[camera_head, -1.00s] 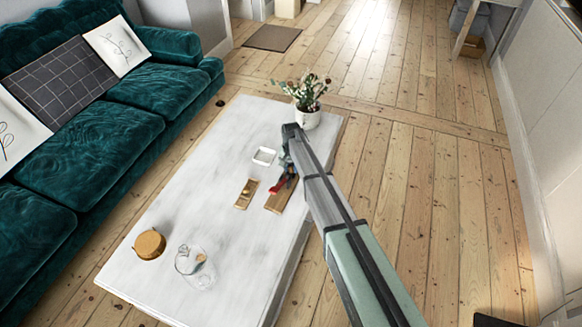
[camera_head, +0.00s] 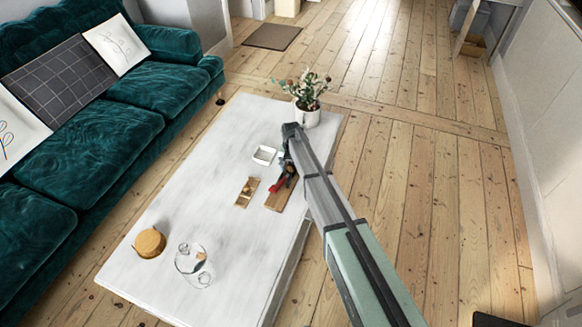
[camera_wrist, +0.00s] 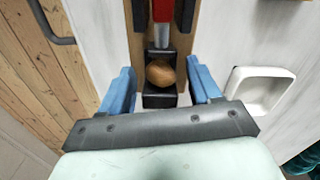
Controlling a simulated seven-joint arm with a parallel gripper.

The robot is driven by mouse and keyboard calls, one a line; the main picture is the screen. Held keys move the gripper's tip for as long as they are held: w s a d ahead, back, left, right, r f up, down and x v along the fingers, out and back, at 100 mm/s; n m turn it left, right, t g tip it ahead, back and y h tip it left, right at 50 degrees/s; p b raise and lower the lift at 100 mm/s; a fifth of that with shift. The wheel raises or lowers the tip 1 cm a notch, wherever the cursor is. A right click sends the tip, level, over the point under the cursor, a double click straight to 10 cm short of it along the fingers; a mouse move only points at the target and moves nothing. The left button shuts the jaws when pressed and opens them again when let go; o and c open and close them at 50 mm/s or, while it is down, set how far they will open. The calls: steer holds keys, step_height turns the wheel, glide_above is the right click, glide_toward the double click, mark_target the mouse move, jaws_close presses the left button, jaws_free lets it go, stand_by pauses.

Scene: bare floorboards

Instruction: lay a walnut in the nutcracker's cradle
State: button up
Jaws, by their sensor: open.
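The walnut (camera_wrist: 160,73) lies in the black cradle (camera_wrist: 158,100) of the nutcracker in the wrist view, between its dark blocks. The nutcracker's red handle (camera_wrist: 162,12) runs away from it along a wooden board. In the head view the red handle (camera_head: 277,185) shows on the board (camera_head: 276,202), while the walnut in the cradle is hidden. My gripper (camera_wrist: 162,87) is open, with one blue finger on each side of the walnut and a visible gap to both. In the head view my gripper (camera_head: 287,165) is over the nutcracker, its fingers hard to make out.
A small wooden tray (camera_head: 242,202) and a white dish (camera_head: 264,155) stand left of the nutcracker. A potted plant (camera_head: 308,117) is at the table's far end. A glass vessel (camera_head: 190,263) and round wooden piece (camera_head: 149,243) are near the front. The middle-left tabletop is clear.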

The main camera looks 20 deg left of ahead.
steer(key=shift+r, duration=3.55)
steer(key=shift+w+n, duration=0.1)
steer(key=shift+n, duration=0.7)
steer(key=s+d+f+m+g, duration=0.1)
steer(key=s+d+f, duration=0.5)
steer(key=s+d, duration=0.9)
steer(key=s+d+f+m+g, duration=0.1)
steer(key=s+d+f+g, duration=0.2)
steer(key=s+d+f, duration=0.4)
steer(key=s+d+f+m+g, duration=0.1)
steer(key=s+d+f, duration=0.5)
steer(key=s+d, duration=1.9)
steer(key=s+g, duration=0.1)
steer(key=s, duration=0.4)
steer(key=shift+d+f+m+g, duration=0.15)
steer(key=shift+m+g, duration=0.15)
steer(key=shift+g, duration=0.1)
